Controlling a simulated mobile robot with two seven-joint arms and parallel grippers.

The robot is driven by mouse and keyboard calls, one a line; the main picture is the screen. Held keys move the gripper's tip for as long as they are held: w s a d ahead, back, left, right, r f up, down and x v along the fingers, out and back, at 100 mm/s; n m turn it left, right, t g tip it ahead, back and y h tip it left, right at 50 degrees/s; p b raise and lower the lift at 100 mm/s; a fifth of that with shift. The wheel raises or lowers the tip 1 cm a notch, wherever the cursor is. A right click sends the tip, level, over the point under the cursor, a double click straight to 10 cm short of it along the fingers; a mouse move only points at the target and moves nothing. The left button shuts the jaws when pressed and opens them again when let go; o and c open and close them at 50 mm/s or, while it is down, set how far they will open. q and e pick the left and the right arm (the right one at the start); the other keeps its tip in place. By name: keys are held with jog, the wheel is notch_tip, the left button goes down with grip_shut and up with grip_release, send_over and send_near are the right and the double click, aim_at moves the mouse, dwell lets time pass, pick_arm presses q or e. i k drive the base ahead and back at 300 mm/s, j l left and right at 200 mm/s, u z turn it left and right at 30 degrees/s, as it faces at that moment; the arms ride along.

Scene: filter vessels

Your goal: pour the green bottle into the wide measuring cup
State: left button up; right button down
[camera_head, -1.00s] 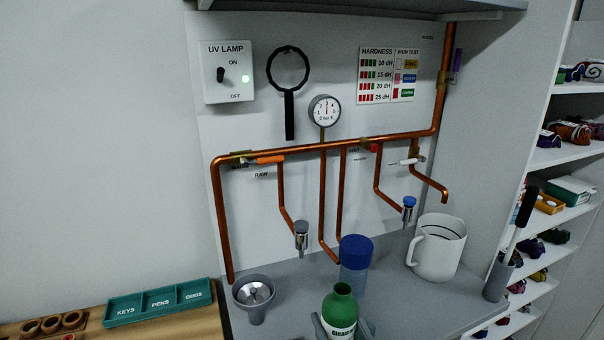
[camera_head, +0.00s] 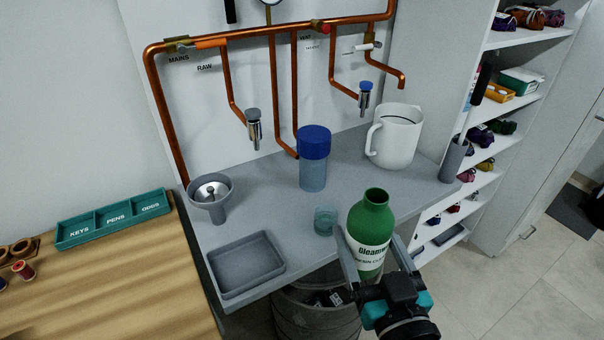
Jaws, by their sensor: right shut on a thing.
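The green bottle (camera_head: 373,220) has a white label and an open dark mouth. It is upright, in front of the counter's front edge. My right gripper (camera_head: 372,250) is shut on it, one finger on each side. A large white jug with a handle (camera_head: 397,140) stands further back on the right. I cannot tell for sure which of these two is the wide measuring cup. My left gripper is not in view.
On the grey counter stand a blue-lidded container (camera_head: 313,160), a grey funnel-like vessel (camera_head: 211,196) and a shallow grey tray (camera_head: 246,268). Copper pipes with taps (camera_head: 254,130) hang behind. A dark bin (camera_head: 318,310) is below the front edge. A grey holder (camera_head: 453,162) stands at right.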

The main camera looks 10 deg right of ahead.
aim_at(326, 215)
jog(key=l+u, duration=0.1)
jog(key=u, duration=0.3)
jog(key=l+u, duration=0.1)
jog(key=u, duration=0.3)
jog(key=l+u, duration=0.1)
jog(key=u, duration=0.3)
jog(key=k+l, duration=0.2)
jog(key=l, duration=0.15)
jog(key=k+l, duration=0.15)
jog(key=l, duration=0.2)
jog(key=k+l, duration=0.2)
jog(key=l, duration=0.2)
